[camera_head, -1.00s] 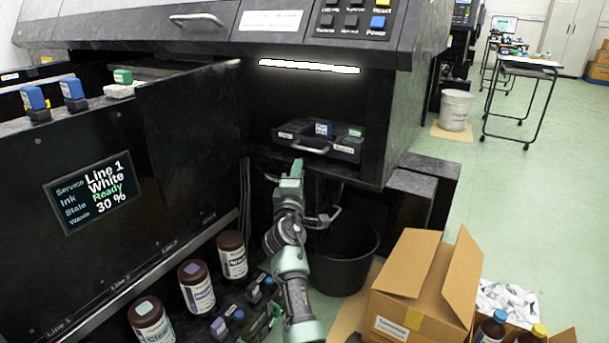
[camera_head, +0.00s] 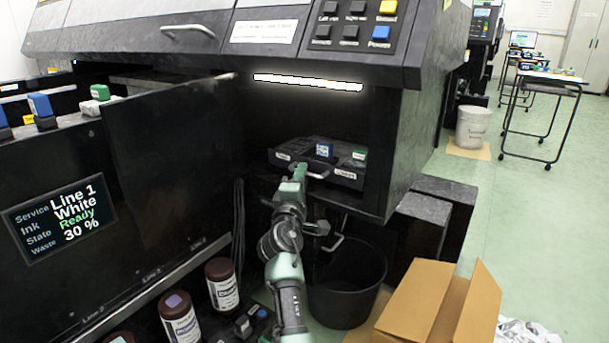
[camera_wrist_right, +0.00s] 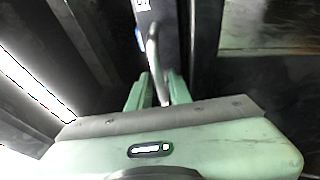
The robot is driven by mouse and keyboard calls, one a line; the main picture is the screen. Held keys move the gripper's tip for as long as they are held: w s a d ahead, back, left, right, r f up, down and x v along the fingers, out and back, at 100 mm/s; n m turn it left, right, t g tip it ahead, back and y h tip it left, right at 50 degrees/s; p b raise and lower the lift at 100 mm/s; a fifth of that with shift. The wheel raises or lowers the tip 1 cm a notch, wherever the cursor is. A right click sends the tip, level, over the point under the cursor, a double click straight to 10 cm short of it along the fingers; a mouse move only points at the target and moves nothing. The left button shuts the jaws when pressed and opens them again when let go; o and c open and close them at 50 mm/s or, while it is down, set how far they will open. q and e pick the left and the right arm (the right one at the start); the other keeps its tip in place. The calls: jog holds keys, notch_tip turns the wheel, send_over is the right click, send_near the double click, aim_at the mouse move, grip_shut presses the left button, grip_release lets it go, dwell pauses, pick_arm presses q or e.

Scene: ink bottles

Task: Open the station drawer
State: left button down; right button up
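The station drawer (camera_head: 336,181) is a black tray in the lit bay of the dark machine. A blue-topped bottle (camera_head: 324,150) and a green-topped one (camera_head: 359,154) stand in it. Its pale bar handle (camera_head: 319,175) is on its front and shows in the right wrist view (camera_wrist_right: 153,52). My right gripper (camera_head: 300,167) is at the handle. In the right wrist view, its green fingers (camera_wrist_right: 158,90) are apart, with the handle's near end between them. I cannot tell whether they touch it. My left gripper is out of view.
A black bin (camera_head: 345,290) stands on the floor below the bay, and an open cardboard box (camera_head: 420,300) is right of it. Brown ink bottles (camera_head: 222,283) stand at lower left. A dark panel with a screen (camera_head: 60,217) stands left of my arm.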

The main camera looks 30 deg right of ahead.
grip_shut()
dwell(1.4)
